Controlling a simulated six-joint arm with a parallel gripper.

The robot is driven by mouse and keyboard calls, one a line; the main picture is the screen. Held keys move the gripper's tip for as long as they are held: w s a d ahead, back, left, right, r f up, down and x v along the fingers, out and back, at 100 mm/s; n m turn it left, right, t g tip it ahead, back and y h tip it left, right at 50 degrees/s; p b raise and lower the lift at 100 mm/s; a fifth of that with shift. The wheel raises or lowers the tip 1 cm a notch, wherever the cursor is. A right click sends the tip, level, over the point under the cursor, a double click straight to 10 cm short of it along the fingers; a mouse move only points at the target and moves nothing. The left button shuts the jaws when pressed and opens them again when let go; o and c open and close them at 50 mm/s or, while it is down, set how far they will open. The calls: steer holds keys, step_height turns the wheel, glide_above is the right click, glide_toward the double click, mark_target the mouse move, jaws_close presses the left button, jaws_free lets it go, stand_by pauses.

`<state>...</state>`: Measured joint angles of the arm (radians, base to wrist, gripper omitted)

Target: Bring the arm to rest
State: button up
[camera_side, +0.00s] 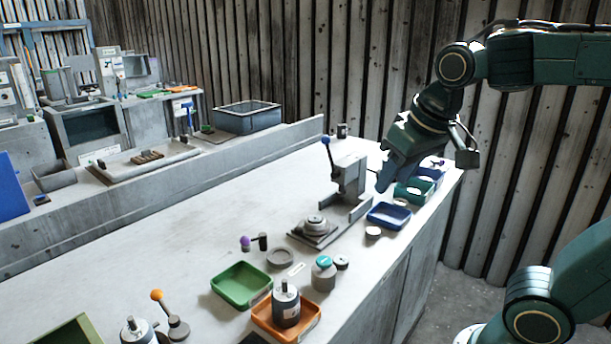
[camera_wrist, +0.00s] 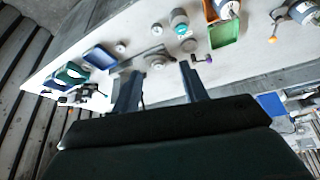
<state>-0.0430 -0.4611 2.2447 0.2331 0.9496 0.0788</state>
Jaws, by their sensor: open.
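My gripper (camera_side: 384,184) hangs above the right end of the workbench, behind the blue tray and close to the teal tray in the side view. In the wrist view my gripper (camera_wrist: 160,80) shows its two fingers spread apart with nothing held between them. The arm reaches in from the right and is bent downward at the wrist. A grey press with a blue-knobbed lever (camera_side: 347,180) stands on the bench just left of the gripper. The exact gap between gripper and trays cannot be told.
A blue tray (camera_side: 388,216) and a teal tray (camera_side: 414,190) lie near the bench's right edge. A green tray (camera_side: 241,286), an orange tray (camera_side: 304,328) with a motor (camera_side: 286,304), and a purple-knobbed part (camera_side: 246,243) are nearer. The bench's left middle (camera_side: 170,240) is clear.

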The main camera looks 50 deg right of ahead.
steer(key=s+a+f+n+t+y, duration=0.1)
steer(key=s+a+f+n, duration=0.2)
steer(key=s, duration=0.4)
steer(key=shift+f, duration=0.35)
